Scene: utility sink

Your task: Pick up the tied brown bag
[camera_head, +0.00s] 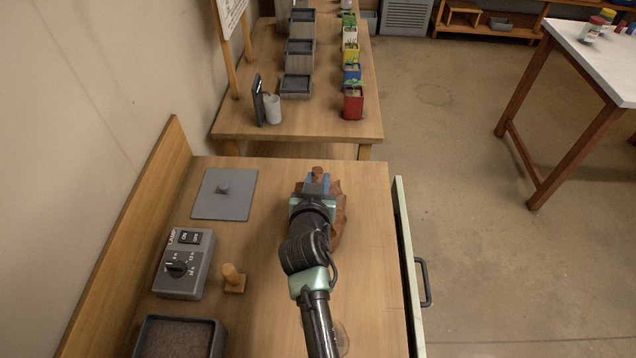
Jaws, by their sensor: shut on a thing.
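The tied brown bag (339,212) is near the far right part of the wooden bench top. My gripper (317,182) is over the bag and shut on it, with blue fingertips at its upper part. A brown tip of the bag shows just beyond the fingers. My wrist and arm cover much of the bag's left side and middle. I cannot tell whether the bag touches the bench or is a little above it.
A drawer (403,265) stands slightly open at right. Another table (318,118) with pots stands beyond.

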